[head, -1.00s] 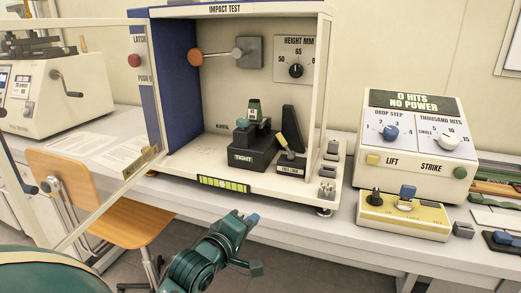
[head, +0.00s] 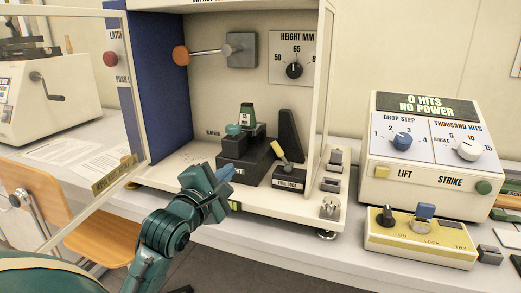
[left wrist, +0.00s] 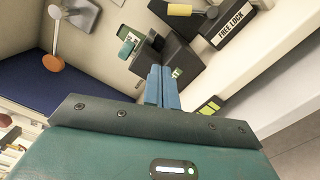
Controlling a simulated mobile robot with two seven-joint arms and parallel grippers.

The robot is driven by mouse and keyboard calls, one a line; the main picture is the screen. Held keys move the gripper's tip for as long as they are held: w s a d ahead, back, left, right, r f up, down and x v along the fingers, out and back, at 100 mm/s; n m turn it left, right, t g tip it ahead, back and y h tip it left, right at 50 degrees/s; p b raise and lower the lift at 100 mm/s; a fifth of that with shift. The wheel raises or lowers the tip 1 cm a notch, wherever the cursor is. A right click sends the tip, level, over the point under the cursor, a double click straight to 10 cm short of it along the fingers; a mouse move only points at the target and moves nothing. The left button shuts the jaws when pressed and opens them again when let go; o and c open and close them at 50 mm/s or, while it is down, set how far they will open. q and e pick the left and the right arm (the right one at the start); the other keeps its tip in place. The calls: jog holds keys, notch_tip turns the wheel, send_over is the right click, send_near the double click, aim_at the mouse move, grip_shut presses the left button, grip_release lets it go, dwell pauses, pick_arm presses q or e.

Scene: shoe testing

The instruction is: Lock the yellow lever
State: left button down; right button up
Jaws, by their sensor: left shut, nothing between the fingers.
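The yellow lever (head: 277,152) stands on a small dark base labelled FREE LOCK (head: 287,183) inside the impact test cabinet, tilted up and to the left. In the left wrist view its yellow handle (left wrist: 179,10) is at the top, left of the label. My left gripper (head: 227,173) is shut and empty at the cabinet's front edge, left of and in front of the lever, apart from it. Its blue fingers (left wrist: 162,80) point toward the dark clamp block in the left wrist view. My right gripper is in neither view.
The dark clamp block (head: 233,171) with a green piece on it stands left of the lever, and a tall dark wedge (head: 289,137) stands behind it. Small switches (head: 332,184) line the right edge. The open cabinet door (head: 119,176) is at left.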

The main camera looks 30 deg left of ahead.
aim_at(281, 154)
pick_arm(q)
jog(key=w, duration=0.3)
jog(key=w+a, duration=0.1)
jog(key=w, duration=0.5)
jog(key=shift+w+a+r, duration=0.2)
jog(key=shift+w+a, duration=0.05)
jog(key=shift+a, duration=0.15)
jog(key=shift+w+d+r+p, duration=0.2)
jog(key=shift+w+d+r, duration=0.1)
jog(key=shift+d, duration=0.25)
jog(key=shift+w+d+r+p, duration=0.15)
jog(key=shift+w+d+p, duration=0.1)
jog(key=shift+d, duration=0.3)
jog(key=shift+w+d+r+p, duration=0.2)
jog(key=shift+w+d+r, duration=0.1)
jog(key=shift+d, duration=0.25)
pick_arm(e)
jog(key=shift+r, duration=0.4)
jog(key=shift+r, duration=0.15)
